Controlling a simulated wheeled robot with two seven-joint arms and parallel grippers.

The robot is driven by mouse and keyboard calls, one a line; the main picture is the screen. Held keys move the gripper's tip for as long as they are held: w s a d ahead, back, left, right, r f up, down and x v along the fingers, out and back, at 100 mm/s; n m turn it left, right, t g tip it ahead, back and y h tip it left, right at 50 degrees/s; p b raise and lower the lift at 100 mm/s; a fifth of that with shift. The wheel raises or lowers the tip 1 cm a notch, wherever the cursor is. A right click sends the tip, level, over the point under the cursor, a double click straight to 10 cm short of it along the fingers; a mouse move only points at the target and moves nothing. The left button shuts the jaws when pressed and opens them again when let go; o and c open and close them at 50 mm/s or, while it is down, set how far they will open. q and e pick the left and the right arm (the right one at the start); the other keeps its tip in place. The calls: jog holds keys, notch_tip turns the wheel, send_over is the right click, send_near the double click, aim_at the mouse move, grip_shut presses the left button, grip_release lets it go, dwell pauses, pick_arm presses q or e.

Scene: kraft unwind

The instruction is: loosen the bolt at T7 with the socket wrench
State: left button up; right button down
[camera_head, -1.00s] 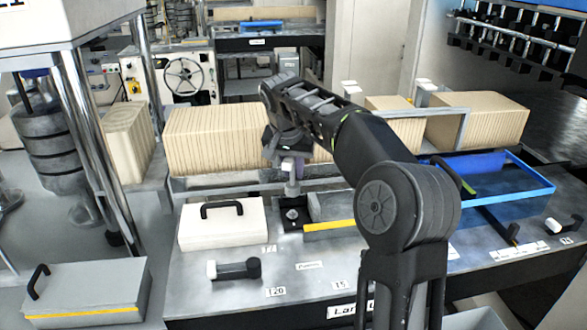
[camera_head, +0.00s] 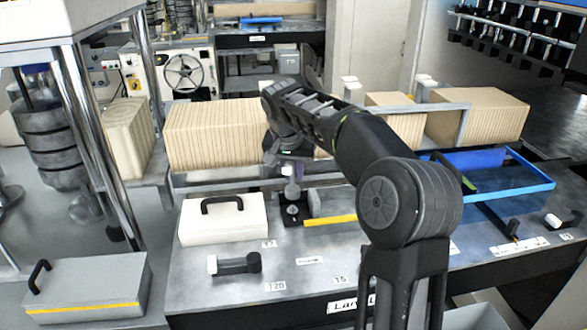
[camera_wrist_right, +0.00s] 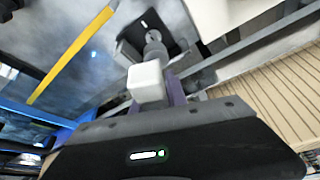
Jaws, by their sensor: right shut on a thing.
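My right gripper (camera_head: 290,172) hangs over the black bolt fixture (camera_head: 308,215) near the middle of the bench. It is shut on the socket wrench, whose white block end (camera_wrist_right: 147,82) shows between the purple fingers in the right wrist view. The white end (camera_head: 287,170) also shows in the head view. A grey round metal piece (camera_wrist_right: 153,38) lies beyond it, over the black plate. The bolt (camera_head: 292,210) shows as a small grey shape on the fixture, just below the gripper. I cannot tell whether the socket touches it. My left gripper is out of view.
A white case (camera_head: 222,222) with a black handle stands left of the fixture. A yellow bar (camera_head: 330,220) lies to its right. A black tool with a white end (camera_head: 235,263) lies in front. A blue-framed tray (camera_head: 500,185) is at right. Tan ribbed blocks (camera_head: 213,135) stand behind.

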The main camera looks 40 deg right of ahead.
aim_at(293, 187)
jog(key=shift+f+b, duration=0.95)
jog(key=shift+f, duration=0.45)
jog(key=shift+r, duration=0.1)
jog(key=shift+s+a+f, duration=0.1)
jog(key=shift+f, duration=0.1)
jog(key=shift+f+b, duration=0.65)
jog(key=shift+b, duration=0.05)
dwell(1.2)
dwell(0.3)
jog(key=shift+n, duration=0.4)
jog(key=shift+n+t, duration=0.4)
jog(key=shift+n, duration=0.3)
jog(key=shift+y, duration=0.3)
